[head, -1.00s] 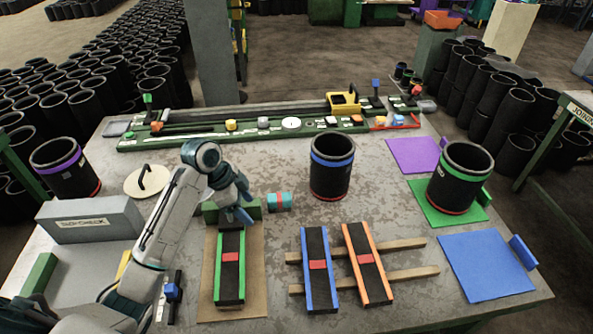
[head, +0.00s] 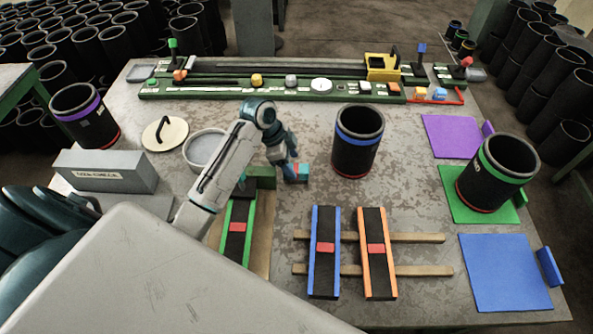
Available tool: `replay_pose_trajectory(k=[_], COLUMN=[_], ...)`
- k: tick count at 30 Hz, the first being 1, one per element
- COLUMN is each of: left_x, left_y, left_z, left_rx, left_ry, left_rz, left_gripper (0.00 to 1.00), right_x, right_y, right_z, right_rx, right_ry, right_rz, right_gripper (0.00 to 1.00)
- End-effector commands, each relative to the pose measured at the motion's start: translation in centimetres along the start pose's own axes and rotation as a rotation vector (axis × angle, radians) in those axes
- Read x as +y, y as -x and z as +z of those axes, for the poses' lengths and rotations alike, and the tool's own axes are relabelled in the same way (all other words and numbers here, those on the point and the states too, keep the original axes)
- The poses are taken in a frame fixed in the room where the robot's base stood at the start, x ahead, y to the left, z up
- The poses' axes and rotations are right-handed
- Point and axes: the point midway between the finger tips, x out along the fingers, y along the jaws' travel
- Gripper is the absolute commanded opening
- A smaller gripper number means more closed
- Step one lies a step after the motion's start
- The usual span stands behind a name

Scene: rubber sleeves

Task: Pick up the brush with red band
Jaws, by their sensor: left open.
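My left arm reaches in from the left, and my left gripper (head: 287,170) points down at the block's left end. The fingers overlap the block in the picture and cover part of it. The gripper is open; I cannot tell whether the block is between the fingers. My right gripper is not in view.
A black sleeve with a blue band (head: 357,142) stands close to the right of the block. A green block (head: 262,178) lies just left of the gripper. Strips with green, blue and orange edges lie in front. A shallow round dish (head: 203,149) sits to the left.

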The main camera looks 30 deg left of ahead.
Motion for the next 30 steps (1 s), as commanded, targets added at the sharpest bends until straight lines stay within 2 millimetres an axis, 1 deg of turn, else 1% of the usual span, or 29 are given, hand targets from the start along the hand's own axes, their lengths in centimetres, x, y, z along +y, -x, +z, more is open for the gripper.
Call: replay_pose_trajectory(k=[1, 3, 7, 10, 15, 16, 18, 20, 21, 23, 24, 30], left_x=[0.2, 0.3, 0.2, 0.2, 0.2, 0.2, 0.2, 0.2, 0.2, 0.2, 0.2, 0.2], left_y=[-0.5, -1.6, -3.3, -3.8, -3.9, -3.9, -3.9, -3.9, -3.9, -3.9, -3.9, -3.8], left_z=[-0.2, -0.3, -0.1, -0.1, 0.0, 0.0, 0.0, 0.0, 0.0, 0.0, 0.0, -0.1], left_rx=[0.002, 0.001, 0.0, 0.0, 0.0, 0.0, 0.0, 0.0, 0.0, 0.0, 0.0, 0.0], left_ry=[0.002, 0.002, 0.001, 0.0, -0.001, -0.001, -0.001, -0.001, -0.001, -0.001, -0.001, -0.001], left_rz=[0.006, 0.006, 0.003, 0.001, 0.0, 0.0, 0.0, 0.0, 0.0, 0.0, 0.0, 0.0], left_gripper=[0.62, 0.62, 0.62, 0.62, 0.62, 0.6, 0.46, 0.34, 0.26, 0.15, 0.12, 0.12], right_x=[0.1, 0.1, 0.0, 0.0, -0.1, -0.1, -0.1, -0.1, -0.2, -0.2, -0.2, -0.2], right_y=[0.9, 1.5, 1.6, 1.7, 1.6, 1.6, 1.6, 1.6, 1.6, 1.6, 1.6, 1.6], right_z=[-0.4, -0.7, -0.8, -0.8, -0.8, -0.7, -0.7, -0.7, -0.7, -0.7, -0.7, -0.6], right_rx=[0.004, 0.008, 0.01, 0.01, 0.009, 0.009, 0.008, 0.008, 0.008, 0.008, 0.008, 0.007], right_ry=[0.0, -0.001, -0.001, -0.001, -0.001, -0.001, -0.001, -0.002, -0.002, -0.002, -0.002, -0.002], right_rz=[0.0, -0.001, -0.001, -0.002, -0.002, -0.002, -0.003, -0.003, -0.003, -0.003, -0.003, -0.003], right_gripper=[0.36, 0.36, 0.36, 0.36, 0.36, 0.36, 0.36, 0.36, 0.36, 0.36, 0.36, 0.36])
